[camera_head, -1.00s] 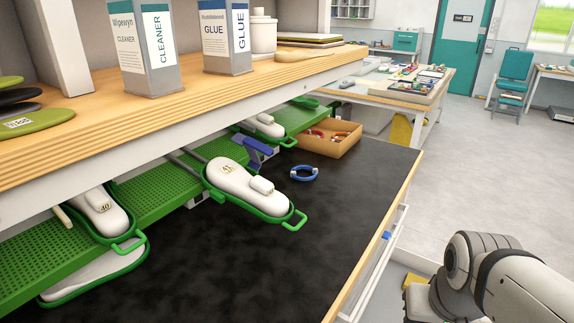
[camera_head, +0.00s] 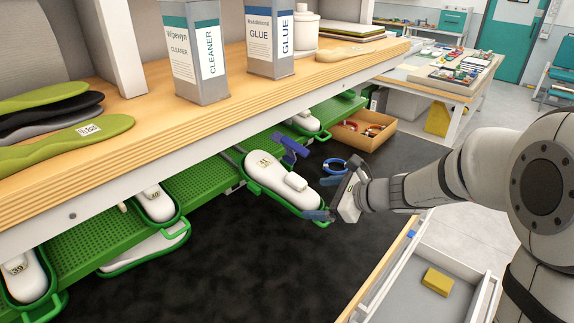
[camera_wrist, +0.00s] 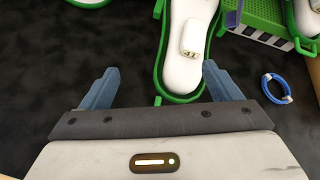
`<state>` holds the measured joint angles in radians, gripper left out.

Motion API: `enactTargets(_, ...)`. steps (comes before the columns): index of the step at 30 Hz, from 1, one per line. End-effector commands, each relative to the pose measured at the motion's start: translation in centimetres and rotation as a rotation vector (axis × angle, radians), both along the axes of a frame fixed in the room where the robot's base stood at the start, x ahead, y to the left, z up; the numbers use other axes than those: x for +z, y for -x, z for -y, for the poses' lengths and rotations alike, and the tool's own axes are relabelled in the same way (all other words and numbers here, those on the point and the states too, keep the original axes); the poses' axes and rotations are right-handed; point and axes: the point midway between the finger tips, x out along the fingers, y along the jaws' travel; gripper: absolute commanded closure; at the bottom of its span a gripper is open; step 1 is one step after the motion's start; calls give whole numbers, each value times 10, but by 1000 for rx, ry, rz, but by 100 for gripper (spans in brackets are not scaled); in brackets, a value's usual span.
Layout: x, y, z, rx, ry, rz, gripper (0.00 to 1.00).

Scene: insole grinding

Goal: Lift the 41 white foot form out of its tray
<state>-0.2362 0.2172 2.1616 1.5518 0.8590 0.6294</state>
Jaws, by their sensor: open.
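The white 41 foot form (camera_head: 268,178) lies in its green tray (camera_head: 290,208), which juts from under the shelf over the dark bench mat. In the wrist view the foot form (camera_wrist: 181,68) and tray rim (camera_wrist: 181,98) lie ahead of my gripper (camera_wrist: 160,86). The form is roughly between the finger lines, nearer the right finger. Contact with the tray cannot be told.
Forms 40 (camera_head: 157,203) and 39 (camera_head: 26,277) sit in trays at left. A blue ring (camera_head: 333,166) lies right of the 41 tray, with a cardboard box (camera_head: 364,131) behind. The wooden shelf (camera_head: 200,125) overhangs the trays. An open drawer holds a yellow block (camera_head: 437,282).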

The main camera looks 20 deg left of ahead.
Motion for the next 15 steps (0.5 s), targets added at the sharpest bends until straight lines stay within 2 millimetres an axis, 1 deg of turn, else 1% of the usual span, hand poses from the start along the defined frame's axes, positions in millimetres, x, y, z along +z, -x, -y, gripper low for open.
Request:
enactTargets(1, 2, -10, -8, -48, -43, -50, 16)
enactTargets(3, 2, -23, -17, -112, -97, -108, 16)
enactTargets(6, 1, -36, -24, -176, -151, -166, 16)
enactTargets(11, -2, -46, -33, -218, -186, -204, 16)
enactTargets(15, -8, -53, -47, -220, -189, -206, 16)
